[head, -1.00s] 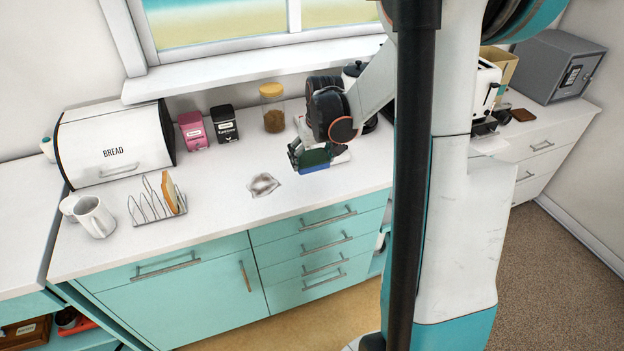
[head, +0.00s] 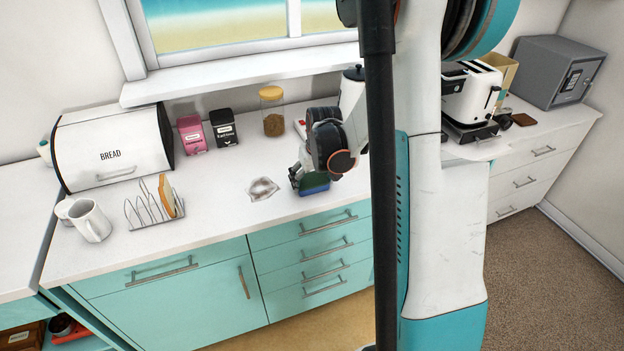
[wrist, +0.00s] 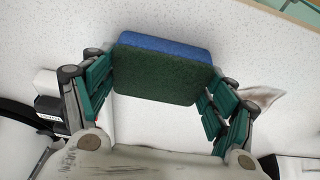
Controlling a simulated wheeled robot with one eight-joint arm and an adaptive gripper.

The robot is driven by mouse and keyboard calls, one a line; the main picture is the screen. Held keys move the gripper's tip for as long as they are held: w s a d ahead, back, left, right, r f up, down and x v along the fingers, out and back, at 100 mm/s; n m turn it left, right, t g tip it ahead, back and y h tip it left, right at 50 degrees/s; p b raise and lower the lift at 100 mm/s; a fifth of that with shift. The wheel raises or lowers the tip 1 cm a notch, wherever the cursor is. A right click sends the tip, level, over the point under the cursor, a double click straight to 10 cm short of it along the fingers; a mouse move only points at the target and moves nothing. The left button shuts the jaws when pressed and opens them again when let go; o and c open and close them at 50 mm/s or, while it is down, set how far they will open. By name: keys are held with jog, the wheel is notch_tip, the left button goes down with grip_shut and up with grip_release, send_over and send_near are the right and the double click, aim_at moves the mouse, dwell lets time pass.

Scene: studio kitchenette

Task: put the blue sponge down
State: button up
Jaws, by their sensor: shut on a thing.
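The blue sponge (wrist: 163,66) has a dark green face and a blue side. In the wrist view it sits between the two fingers of my gripper (wrist: 160,85), which is shut on it. In the head view the sponge (head: 314,190) and my gripper (head: 312,182) are at the front part of the white counter (head: 215,190). I cannot tell whether the sponge touches the counter.
A toast rack (head: 153,210) with bread, white mugs (head: 92,222) and a bread bin (head: 112,150) stand to the left. Pink and black tins (head: 192,135) and a jar (head: 272,112) stand at the back. A toaster (head: 470,95) is at the right. The counter's front edge is close.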

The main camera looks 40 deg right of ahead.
jog(key=o, duration=1)
jog(key=shift+r, duration=0.1)
jog(key=p+v, duration=0.4)
jog(key=v, duration=0.8)
jog(key=shift+s, duration=0.1)
jog(key=shift+a, duration=0.1)
